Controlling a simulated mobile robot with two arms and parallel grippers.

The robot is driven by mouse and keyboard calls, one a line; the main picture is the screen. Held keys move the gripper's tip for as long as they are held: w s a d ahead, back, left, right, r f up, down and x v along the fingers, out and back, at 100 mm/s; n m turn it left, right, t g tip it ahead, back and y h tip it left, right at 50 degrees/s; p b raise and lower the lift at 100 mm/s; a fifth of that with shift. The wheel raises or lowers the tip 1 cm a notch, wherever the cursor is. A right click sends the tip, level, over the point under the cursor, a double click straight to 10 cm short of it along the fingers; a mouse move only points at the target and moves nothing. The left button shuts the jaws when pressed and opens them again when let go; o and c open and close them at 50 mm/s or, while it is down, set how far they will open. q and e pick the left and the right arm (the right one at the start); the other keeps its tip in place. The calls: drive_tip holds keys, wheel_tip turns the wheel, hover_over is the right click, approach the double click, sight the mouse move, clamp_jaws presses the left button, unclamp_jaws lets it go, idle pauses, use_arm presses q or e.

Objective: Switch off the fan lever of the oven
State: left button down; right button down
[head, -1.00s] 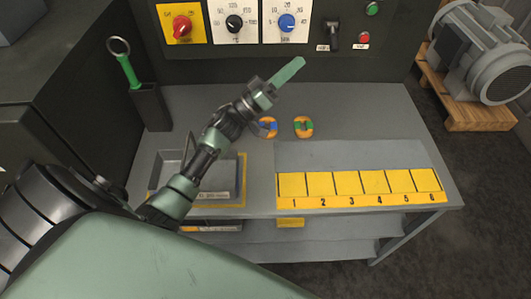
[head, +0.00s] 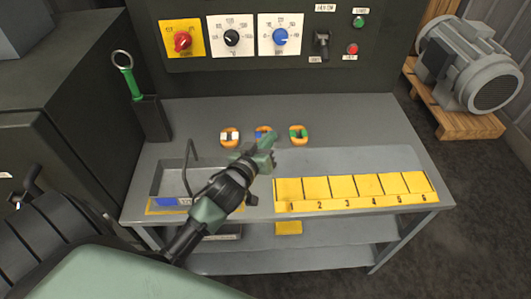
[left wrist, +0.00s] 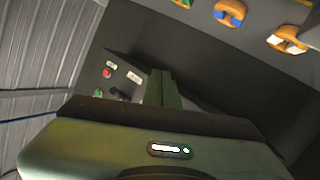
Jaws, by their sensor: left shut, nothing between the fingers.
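The black fan lever (head: 322,45) sits on the oven's dark control panel (head: 380,75), right of the dials, between a label above and a label below. Its handle seems to point down; I cannot read the labels clearly. My left gripper (head: 268,146) is shut and empty, low over the table near the rings and well apart from the lever. In the left wrist view its green fingers (left wrist: 159,88) are together, with a small, dark part of the panel beyond. My right gripper is not in view.
Three dials, including a red knob (head: 182,41), a green button (head: 358,22) and a red button (head: 352,49) share the panel. Below lie several orange rings (head: 298,135), a grey tray (head: 170,180) and yellow numbered slots (head: 345,192). A motor (head: 470,65) stands right.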

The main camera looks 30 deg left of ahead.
use_arm(q)
drive_tip(key=s+f+g, duration=0.2)
drive_tip(key=shift+s+d+f, duration=0.35)
drive_tip(key=shift+s, duration=0.05)
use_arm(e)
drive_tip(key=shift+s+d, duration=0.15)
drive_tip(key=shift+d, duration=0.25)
